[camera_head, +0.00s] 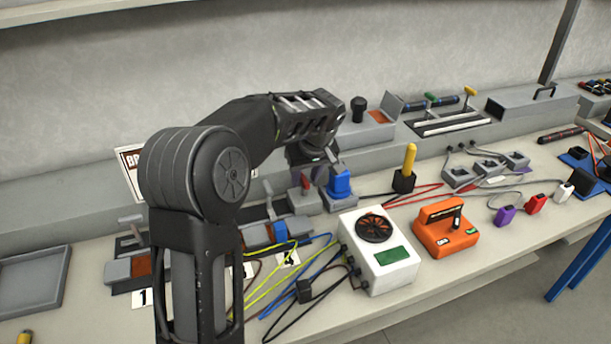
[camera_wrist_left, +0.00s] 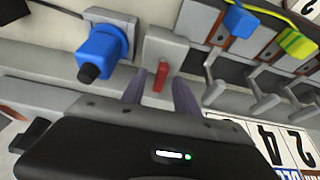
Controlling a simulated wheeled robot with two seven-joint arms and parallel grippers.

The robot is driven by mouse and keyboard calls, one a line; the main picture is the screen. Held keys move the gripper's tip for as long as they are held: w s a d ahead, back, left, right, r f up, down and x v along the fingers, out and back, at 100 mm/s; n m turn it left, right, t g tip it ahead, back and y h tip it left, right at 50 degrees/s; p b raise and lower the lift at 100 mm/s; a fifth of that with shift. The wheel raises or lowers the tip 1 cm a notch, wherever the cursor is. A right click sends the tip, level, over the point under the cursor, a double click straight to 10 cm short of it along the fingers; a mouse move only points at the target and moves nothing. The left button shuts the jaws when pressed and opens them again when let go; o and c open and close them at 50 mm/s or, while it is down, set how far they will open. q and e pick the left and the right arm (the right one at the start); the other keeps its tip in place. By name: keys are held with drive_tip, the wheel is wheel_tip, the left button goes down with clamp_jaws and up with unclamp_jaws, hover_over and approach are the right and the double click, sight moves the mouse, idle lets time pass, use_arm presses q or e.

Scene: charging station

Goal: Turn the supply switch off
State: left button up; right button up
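The supply switch appears to be the small grey box (camera_head: 303,200) with a red lever (camera_head: 306,183) on the bench, left of a blue plug. In the left wrist view the red lever (camera_wrist_left: 161,77) stands out from its grey housing (camera_wrist_left: 165,45). My left gripper (camera_head: 318,172) is over the switch in the head view, its fingers partly hidden by the wrist. In the left wrist view its two fingers (camera_wrist_left: 160,90) are apart, one on each side of the lever. Whether they touch it is not clear. My right gripper is not in view.
The blue plug (camera_head: 340,184) sits close beside the switch and shows in the wrist view (camera_wrist_left: 102,53). A white box with a fan (camera_head: 395,270), an orange device (camera_head: 445,232) and loose cables lie in front. A yellow-handled lever (camera_head: 409,160) stands to the right.

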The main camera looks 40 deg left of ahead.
use_arm(q)
drive_tip(key=v, duration=0.7)
drive_tip(key=shift+r, duration=0.4)
drive_tip(key=shift+s+d, duration=0.1)
